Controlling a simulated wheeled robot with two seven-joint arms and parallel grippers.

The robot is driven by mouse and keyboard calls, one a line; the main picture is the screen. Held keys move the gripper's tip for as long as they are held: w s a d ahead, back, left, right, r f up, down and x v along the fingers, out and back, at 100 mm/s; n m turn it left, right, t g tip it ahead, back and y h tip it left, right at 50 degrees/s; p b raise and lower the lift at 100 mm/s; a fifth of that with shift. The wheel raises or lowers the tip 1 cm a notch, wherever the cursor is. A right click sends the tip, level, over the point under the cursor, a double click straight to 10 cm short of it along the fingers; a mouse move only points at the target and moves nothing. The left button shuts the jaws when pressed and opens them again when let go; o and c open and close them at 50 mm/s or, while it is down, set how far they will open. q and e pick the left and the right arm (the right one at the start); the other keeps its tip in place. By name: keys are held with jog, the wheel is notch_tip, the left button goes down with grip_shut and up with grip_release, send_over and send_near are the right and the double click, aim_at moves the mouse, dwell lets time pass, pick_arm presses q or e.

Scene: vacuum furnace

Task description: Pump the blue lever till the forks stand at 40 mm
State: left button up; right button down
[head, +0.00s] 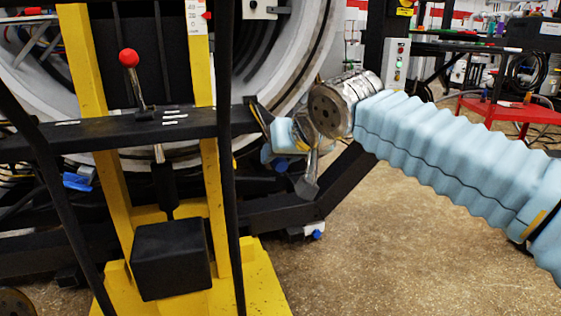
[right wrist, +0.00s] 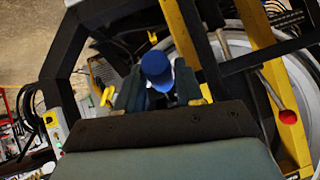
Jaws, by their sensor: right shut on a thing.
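The blue lever's blue end (right wrist: 157,68) shows in the right wrist view, between the two fingers of my right gripper (right wrist: 158,92). The gripper is shut on it. In the head view my right gripper (head: 288,160) is beside the right end of the black crossbar (head: 75,135) and partly hides the lever; a little blue shows there. The yellow lift mast (head: 88,95) stands at left, with white marks on the crossbar. I cannot make out the forks clearly or read their height. My left gripper is not in view.
A red-knobbed lever (head: 128,58) rises from the crossbar at left. A black box (head: 172,258) sits low between the yellow posts. The round furnace (head: 325,40) stands behind. A red table (head: 510,110) is at the back right. The floor (head: 400,250) at lower right is clear.

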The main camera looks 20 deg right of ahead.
jog(key=shift+f, duration=0.1)
jog(key=c, duration=0.8)
grip_release()
jog(key=shift+p+v, duration=1.35)
jog(key=shift+v, duration=5.65)
jog(key=shift+w, duration=0.1)
